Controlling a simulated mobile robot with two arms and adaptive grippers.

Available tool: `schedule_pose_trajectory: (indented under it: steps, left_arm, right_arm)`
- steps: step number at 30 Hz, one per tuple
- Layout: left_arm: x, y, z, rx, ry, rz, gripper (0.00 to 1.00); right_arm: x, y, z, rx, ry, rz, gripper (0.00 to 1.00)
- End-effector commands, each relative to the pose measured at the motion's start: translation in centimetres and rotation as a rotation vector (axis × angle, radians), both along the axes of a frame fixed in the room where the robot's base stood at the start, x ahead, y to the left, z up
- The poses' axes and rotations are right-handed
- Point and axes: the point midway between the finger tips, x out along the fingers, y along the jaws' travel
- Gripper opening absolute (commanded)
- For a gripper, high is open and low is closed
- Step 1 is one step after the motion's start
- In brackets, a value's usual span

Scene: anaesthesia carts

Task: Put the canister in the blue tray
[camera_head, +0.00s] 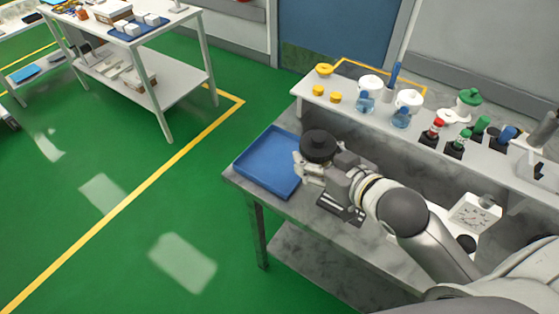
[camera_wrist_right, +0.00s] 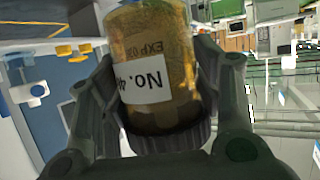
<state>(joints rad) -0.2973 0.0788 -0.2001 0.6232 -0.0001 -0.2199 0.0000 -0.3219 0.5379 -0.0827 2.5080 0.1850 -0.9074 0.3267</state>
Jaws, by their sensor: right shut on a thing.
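The canister is an amber jar with a white label and a black ribbed lid. In the head view its black lid (camera_head: 318,145) shows on top and hides most of the body. In the right wrist view its amber body (camera_wrist_right: 155,45) sits between the two fingers. My right gripper (camera_head: 312,168) is shut on it, and it also shows in the right wrist view (camera_wrist_right: 158,105). The blue tray (camera_head: 262,176) lies at the left end of the grey bench. The canister appears beside or over the tray's right edge; its height is unclear. My left gripper is not in view.
A raised white shelf (camera_head: 345,112) runs along the back of the bench with yellow caps, white-lidded jars and several small bottles. A white device with a dial (camera_head: 474,213) stands to the right. The tray looks empty. A white cart (camera_head: 150,80) stands far left.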

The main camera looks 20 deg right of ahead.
Motion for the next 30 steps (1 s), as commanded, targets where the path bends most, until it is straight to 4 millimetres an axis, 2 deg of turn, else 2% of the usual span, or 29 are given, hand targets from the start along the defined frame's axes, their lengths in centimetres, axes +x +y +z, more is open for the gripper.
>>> schedule_pose_trajectory:
  steps: [5, 17, 24, 30]
  left_arm:
    - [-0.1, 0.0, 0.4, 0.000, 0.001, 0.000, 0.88]
    - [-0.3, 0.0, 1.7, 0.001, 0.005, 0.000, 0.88]
    - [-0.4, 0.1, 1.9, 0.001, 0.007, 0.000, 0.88]
    - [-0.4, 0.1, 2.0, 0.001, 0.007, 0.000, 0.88]
  right_arm:
    - [1.8, 0.1, -0.7, 0.003, -0.003, 0.002, 0.31]
    - [9.1, 0.8, -3.8, 0.002, -0.004, 0.003, 0.31]
    - [11.9, 1.1, -7.5, 0.003, 0.000, 0.002, 0.31]
    - [13.2, 1.2, -9.1, 0.002, -0.003, 0.003, 0.31]
